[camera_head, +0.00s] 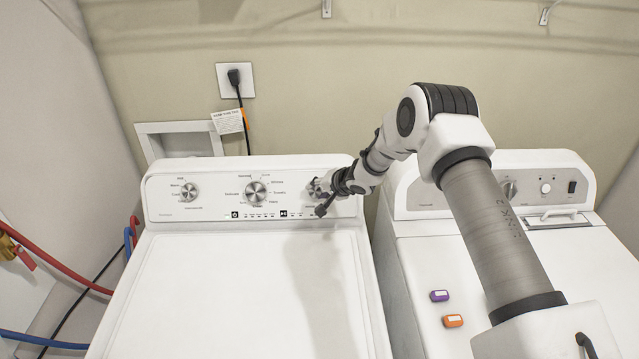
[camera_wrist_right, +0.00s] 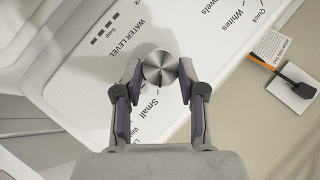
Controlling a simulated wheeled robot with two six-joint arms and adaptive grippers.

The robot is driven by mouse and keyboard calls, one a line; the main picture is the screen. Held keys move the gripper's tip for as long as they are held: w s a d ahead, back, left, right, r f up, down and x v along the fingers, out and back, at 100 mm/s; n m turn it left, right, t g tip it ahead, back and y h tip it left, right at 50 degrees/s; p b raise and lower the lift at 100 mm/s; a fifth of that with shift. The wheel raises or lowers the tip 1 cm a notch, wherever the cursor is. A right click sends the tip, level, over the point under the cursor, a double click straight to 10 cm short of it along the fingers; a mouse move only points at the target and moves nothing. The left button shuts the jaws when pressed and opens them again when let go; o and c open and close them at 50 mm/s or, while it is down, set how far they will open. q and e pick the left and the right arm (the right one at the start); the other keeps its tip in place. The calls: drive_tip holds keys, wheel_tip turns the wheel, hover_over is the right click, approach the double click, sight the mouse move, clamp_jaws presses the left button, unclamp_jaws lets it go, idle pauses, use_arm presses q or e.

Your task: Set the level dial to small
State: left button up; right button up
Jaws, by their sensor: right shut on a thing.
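The level dial is a round silver knob (camera_wrist_right: 159,69) at the right end of the left washer's control panel. In the right wrist view the printed words "WATER LEVEL" and "Small" show beside it, with "Small" on the gripper's side. My right gripper (camera_wrist_right: 159,88) is shut on the dial, one dark finger pad on each side of it. In the head view my right gripper (camera_head: 325,194) is at the panel and hides most of this dial. A small line mark shows by the dial's edge near "Small"; the dial's exact setting is unclear. My left gripper is out of view.
The white washer's panel also has a middle dial (camera_head: 256,194) and a left dial (camera_head: 189,190). The left washer's lid (camera_head: 220,300) is clear.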

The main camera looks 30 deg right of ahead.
drive_tip(key=shift+w+r, duration=0.1)
drive_tip(key=shift+r, duration=0.05)
drive_tip(key=o, duration=1.2)
drive_tip(key=shift+c, duration=0.2)
drive_tip(key=shift+w+f, duration=0.15)
drive_tip(key=shift+f, duration=0.1)
drive_tip(key=v, duration=1.2)
drive_tip(key=shift+w, duration=0.1)
